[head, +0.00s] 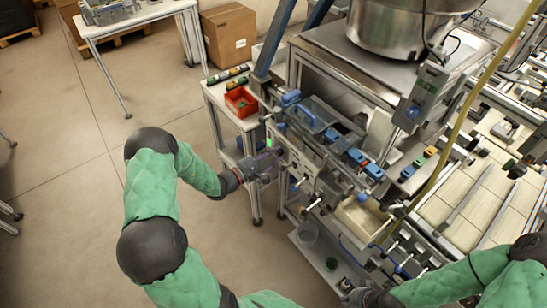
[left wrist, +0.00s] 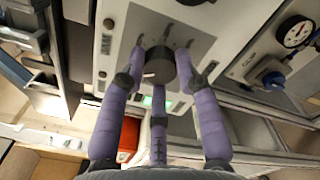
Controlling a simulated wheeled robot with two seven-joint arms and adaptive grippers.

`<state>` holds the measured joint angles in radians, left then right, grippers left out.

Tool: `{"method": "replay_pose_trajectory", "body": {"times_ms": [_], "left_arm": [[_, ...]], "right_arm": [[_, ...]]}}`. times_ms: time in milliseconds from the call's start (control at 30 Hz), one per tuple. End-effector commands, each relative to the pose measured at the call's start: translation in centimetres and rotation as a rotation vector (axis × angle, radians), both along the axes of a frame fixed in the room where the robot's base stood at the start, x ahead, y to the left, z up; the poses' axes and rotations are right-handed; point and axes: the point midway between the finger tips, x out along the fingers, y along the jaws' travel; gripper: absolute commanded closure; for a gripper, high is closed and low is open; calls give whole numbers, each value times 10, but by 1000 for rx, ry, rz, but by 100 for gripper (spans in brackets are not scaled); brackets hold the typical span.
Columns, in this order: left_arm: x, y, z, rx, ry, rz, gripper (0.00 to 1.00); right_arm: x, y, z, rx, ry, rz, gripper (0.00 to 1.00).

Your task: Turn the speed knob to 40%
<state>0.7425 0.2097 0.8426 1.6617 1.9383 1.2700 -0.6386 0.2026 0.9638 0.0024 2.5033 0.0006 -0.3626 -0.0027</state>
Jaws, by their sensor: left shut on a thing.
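The speed knob (left wrist: 160,66) is a round dark knob on a light grey panel (left wrist: 215,22) of the machine. In the left wrist view, the purple fingers of my left gripper (left wrist: 160,78) are closed around it, with their tips at its sides. Curved dark marks fan out on the panel just above the knob. In the head view, my left gripper (head: 270,162) reaches the machine's front, and the knob cannot be made out there. My right gripper (head: 358,297) is low at the bottom edge; its fingers are too small and dark to read.
A second dark knob (left wrist: 266,73) and a round gauge (left wrist: 294,31) are to the right on the machine. A red bin (head: 241,102) stands on a small table left of the machine. Open floor (head: 75,150) lies at the left.

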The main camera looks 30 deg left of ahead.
Motion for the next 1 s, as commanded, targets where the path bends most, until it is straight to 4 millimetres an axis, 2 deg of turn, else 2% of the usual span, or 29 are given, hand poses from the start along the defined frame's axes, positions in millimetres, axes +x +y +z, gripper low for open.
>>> {"method": "replay_pose_trajectory", "body": {"times_ms": [33, 400, 933, 967, 1000], "left_arm": [[-2, -1, -8, 24, 5, 1, 100], [-2, 0, -7, 156, -48, 3, 100], [-2, 1, -6, 174, -56, 5, 100], [-2, 1, -6, 174, -56, 5, 59], [-2, 1, -6, 174, -57, 6, 48]], "right_arm": [[0, 0, -5, 0, 0, 0, 100], [0, 0, -15, 0, 0, 0, 100], [0, 0, -15, 0, 0, 0, 100], [0, 0, -15, 0, 0, 0, 100], [0, 0, -15, 0, 0, 0, 100]]}}
